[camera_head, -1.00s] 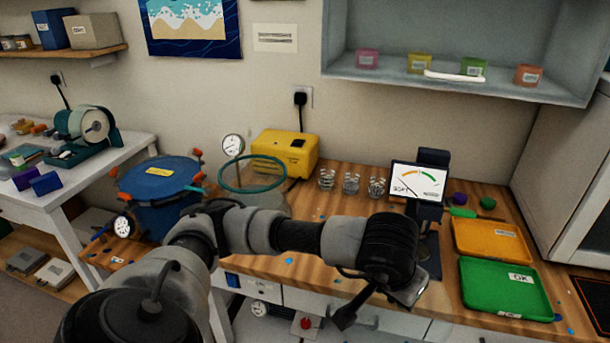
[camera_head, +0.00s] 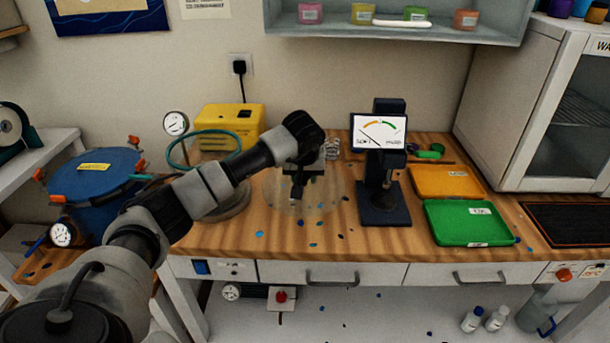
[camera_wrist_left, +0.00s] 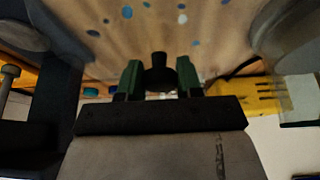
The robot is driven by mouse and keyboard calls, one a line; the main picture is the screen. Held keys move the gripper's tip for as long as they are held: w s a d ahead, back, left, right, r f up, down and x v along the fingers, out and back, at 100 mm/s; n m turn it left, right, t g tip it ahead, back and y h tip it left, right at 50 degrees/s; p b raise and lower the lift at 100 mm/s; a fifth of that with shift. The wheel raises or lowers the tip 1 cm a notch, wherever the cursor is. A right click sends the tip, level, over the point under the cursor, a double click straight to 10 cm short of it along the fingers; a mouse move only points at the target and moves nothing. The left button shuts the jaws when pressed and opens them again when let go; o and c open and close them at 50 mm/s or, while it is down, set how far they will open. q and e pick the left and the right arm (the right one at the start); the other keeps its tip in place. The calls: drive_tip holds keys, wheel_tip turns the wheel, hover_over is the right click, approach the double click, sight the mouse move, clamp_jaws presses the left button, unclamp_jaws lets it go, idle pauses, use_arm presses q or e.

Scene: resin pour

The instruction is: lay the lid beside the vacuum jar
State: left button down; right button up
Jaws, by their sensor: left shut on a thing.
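The vacuum jar (camera_head: 226,206) is a clear cylinder with a green ring on its rim, standing on the wooden worktop left of centre. The lid (camera_head: 327,192) is a clear, faint disc just right of the jar. My left gripper (camera_head: 297,190) points down over the lid's middle. In the left wrist view, its green fingertips (camera_wrist_left: 159,80) are shut on the lid's dark knob (camera_wrist_left: 158,66). The lid looks level and at or close to the worktop; I cannot tell if it touches. My right gripper is not in view.
A gauge stand (camera_head: 383,205) stands close right of the lid. A green tray (camera_head: 466,224) and an orange tray (camera_head: 446,181) lie farther right. A yellow pump (camera_head: 233,117) and a glass cup (camera_head: 332,148) are behind. The front strip of worktop (camera_head: 330,242) is bare except for blue spots.

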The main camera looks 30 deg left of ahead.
use_arm(q)
wheel_tip(320, 180, down, 6)
drive_tip(key=b, duration=0.3)
drive_tip(key=shift+r+b, duration=0.1)
drive_tip(key=shift+b, duration=0.3)
drive_tip(key=shift+f, duration=0.3)
drive_tip(key=shift+f+b, duration=0.3)
drive_tip(key=shift+b, duration=0.05)
drive_tip(key=c, duration=0.7)
unclamp_jaws()
drive_tip(key=shift+d, duration=0.1)
drive_tip(key=shift+o, duration=0.2)
wheel_tip(320, 180, up, 8)
drive_tip(key=p, duration=0.5)
drive_tip(key=shift+p, duration=0.4)
